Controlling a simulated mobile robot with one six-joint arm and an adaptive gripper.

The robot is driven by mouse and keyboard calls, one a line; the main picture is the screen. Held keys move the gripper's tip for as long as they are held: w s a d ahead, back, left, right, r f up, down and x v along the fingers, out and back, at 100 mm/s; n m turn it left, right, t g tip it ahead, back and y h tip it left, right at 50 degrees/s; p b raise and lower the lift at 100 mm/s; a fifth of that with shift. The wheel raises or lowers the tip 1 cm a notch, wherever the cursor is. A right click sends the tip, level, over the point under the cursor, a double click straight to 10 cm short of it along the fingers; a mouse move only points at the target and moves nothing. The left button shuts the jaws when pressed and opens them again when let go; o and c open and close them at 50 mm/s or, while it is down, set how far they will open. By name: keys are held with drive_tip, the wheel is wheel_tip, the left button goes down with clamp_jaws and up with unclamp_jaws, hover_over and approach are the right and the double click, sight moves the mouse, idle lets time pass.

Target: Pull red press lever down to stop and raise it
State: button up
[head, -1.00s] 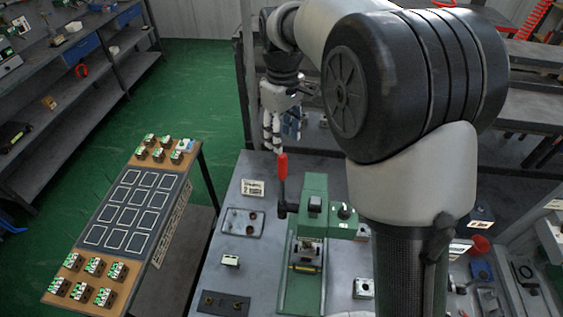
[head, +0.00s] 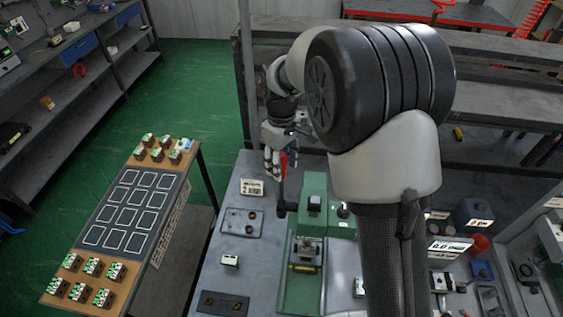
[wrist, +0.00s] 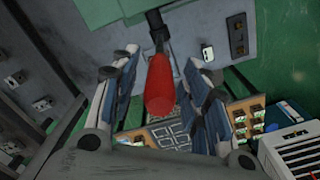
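The red press lever (head: 284,162) stands upright on its dark arm at the left side of the green press (head: 314,186). In the wrist view the red handle (wrist: 160,85) lies between the two fingers of my gripper (wrist: 157,58). The fingers are spread, with a visible gap on each side of the handle. In the head view my gripper (head: 278,165) is at the lever's height, and its fingers hide part of the red handle.
The press stands on a grey bench with a labelled plate (head: 252,187) and a small panel (head: 241,222) to its left. A side table (head: 188,185) with several small green-and-white blocks stands further left. A black container (head: 472,215) is at the right.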

clamp_jaws()
idle(0.3)
idle(0.3)
